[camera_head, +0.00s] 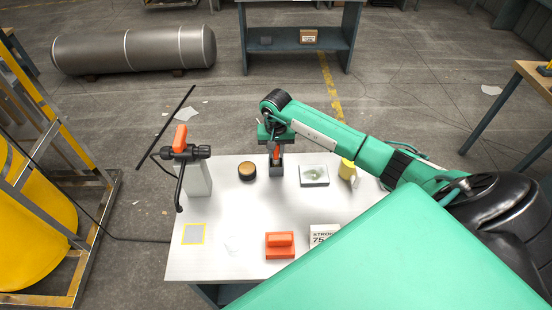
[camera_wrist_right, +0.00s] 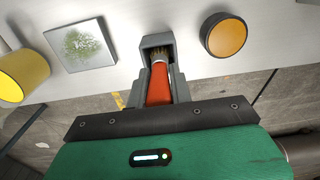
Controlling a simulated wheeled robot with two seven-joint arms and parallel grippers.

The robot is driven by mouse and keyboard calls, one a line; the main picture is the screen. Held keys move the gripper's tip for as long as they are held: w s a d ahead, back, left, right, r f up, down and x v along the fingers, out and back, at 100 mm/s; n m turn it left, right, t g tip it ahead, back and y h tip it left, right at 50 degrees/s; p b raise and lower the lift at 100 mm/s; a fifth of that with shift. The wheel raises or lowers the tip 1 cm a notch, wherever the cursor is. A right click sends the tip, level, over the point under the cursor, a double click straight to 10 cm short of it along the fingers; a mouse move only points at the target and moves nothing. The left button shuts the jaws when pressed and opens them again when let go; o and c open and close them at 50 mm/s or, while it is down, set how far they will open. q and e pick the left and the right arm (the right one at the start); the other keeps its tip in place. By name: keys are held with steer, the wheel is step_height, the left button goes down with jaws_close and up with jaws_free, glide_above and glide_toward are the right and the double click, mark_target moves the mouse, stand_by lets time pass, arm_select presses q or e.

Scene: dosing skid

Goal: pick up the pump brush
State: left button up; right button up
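The pump brush (camera_head: 277,154) has an orange handle and stands in a small dark grey holder (camera_head: 276,172) at the back of the white table. In the right wrist view, the brush's orange handle (camera_wrist_right: 159,85) points toward my palm, and its tan bristles sit inside the grey U-shaped holder (camera_wrist_right: 157,42). My right gripper (camera_head: 275,145) is above the holder. In the wrist view its grey fingers (camera_wrist_right: 158,86) lie on both sides of the handle, very close to it. I cannot tell whether they press on it. My left gripper is not in view.
A round tan-topped jar (camera_head: 247,170) stands left of the holder; a clear-topped tray (camera_head: 314,175) and a yellow cup (camera_head: 347,169) stand right. An orange block (camera_head: 279,245) lies in front.

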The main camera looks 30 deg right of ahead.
jaws_close()
steer(key=shift+r, duration=0.15)
steer(key=shift+r, duration=0.35)
step_height(320, 180, up, 19)
steer(key=b, duration=0.5)
stand_by(1.2)
